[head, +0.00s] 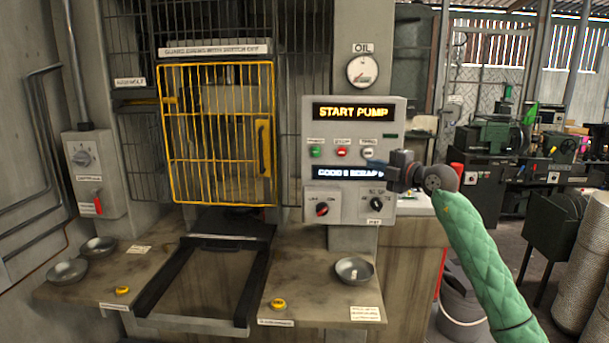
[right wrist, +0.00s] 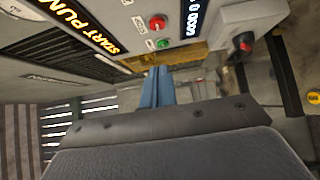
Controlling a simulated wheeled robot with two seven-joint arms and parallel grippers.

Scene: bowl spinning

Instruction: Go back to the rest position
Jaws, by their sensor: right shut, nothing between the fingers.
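My right gripper (head: 375,165) is in front of the grey control panel (head: 318,215), near its right edge, just below the white button (head: 367,152). Its blue fingers also show in the right wrist view (right wrist: 157,88), shut together with nothing between them. I cannot tell whether the fingertips touch the panel. My green-sleeved right arm comes in from the lower right. The panel's upper display (head: 350,112) reads "START PUMP". A green button (head: 315,152) and a red button (head: 341,152) sit left of the white one. My left gripper is not in view.
A yellow-framed guard (head: 160,130) stands left of the panel. Metal bowls lie on the left shelf (head: 68,271) and right shelf (head: 354,269). Yellow buttons (head: 278,304) sit at the shelf fronts. Machines (head: 495,135) stand further back right.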

